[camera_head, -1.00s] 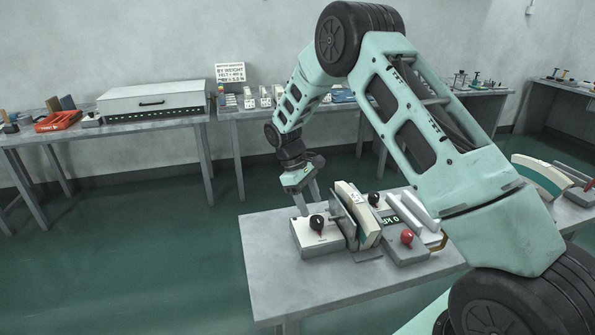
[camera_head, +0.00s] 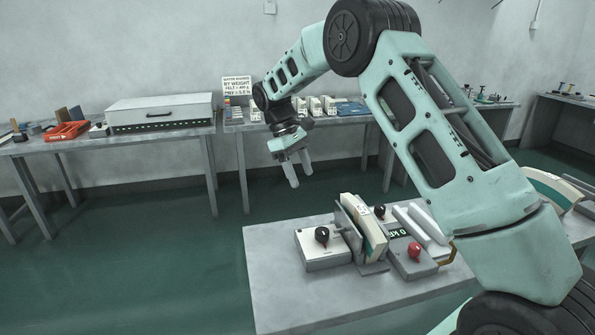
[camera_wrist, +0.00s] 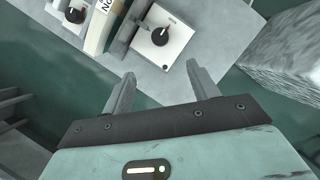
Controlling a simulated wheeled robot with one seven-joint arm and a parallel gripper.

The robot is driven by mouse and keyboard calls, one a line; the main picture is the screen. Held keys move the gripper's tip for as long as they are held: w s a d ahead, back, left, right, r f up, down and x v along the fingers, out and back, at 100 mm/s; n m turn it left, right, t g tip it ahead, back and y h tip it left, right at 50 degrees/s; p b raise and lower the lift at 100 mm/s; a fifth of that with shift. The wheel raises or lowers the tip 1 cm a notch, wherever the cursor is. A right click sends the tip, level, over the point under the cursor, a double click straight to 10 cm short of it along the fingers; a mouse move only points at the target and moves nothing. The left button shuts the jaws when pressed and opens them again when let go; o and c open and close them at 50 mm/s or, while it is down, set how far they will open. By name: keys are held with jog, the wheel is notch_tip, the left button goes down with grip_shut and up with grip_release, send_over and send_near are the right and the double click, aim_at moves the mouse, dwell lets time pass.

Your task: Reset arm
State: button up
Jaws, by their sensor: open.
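My gripper (camera_head: 299,172) is open and empty in the head view. Beyond the fingertips lies a white box with a black knob (camera_wrist: 160,37). That white knob box (camera_head: 323,251) sits at the left of the near table's equipment in the head view.
A curved cream-and-teal piece (camera_head: 365,226) stands between plates beside the knob box. A grey unit with a red knob (camera_head: 412,257) is to its right. The green floor is clear.

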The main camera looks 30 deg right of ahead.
jog(key=s+a+r+n+t+y, duration=0.1)
jog(key=s+a+r, duration=0.1)
jog(key=s+a, duration=0.75)
jog(key=s+a+r+t+y, duration=0.1)
jog(key=s+a+r, duration=0.1)
jog(key=s+a, duration=0.75)
jog(key=s+a+f+t, duration=0.1)
jog(key=s, duration=0.8)
jog(key=s+a+f, duration=0.1)
jog(key=s+a, duration=0.1)
jog(key=s, duration=0.7)
jog(key=shift+a+f+n+t+y, duration=0.15)
jog(key=shift+a+n+t+y, duration=0.15)
jog(key=shift+t+y, duration=0.1)
